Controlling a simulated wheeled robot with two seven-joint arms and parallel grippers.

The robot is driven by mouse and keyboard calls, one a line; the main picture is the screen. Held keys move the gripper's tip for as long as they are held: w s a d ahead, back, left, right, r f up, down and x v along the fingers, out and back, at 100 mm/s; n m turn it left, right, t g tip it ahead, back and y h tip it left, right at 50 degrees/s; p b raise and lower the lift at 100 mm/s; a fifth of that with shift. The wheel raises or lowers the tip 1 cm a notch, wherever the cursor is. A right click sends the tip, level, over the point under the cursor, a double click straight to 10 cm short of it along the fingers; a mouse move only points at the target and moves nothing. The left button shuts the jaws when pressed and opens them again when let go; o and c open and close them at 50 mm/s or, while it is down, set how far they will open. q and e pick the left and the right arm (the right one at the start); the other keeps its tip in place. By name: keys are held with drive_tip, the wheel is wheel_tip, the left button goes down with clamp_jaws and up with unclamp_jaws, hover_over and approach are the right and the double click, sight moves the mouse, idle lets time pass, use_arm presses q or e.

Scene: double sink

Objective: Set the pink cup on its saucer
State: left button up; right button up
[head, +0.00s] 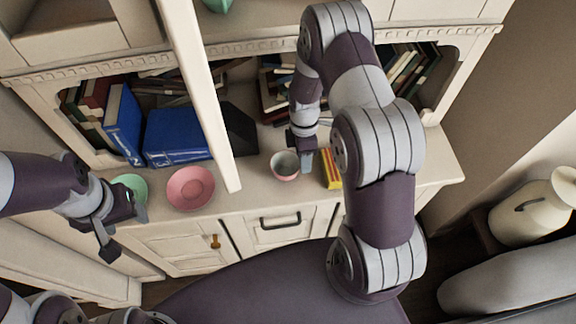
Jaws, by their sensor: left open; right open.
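The pink cup (285,174) stands upright on the cabinet's counter, in the middle of the head view. The pink saucer (191,188) lies on the counter to the left of the cup, apart from it, and looks empty. My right gripper (301,150) is open at the cup's back right rim. I cannot tell whether it touches the cup or has a finger inside it. My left gripper (121,226) is open and empty, in front of the counter at the left, below a green dish (131,184) that it partly hides.
A red and yellow box (331,169) stands just right of the cup and my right gripper. Blue binders (178,137) and a dark file holder (239,131) stand behind the saucer. A pale upright post (207,100) comes down between saucer and cup.

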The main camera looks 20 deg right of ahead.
drive_tip(key=shift+s+d, duration=0.1)
clamp_jaws()
drive_tip(key=shift+r, duration=0.1)
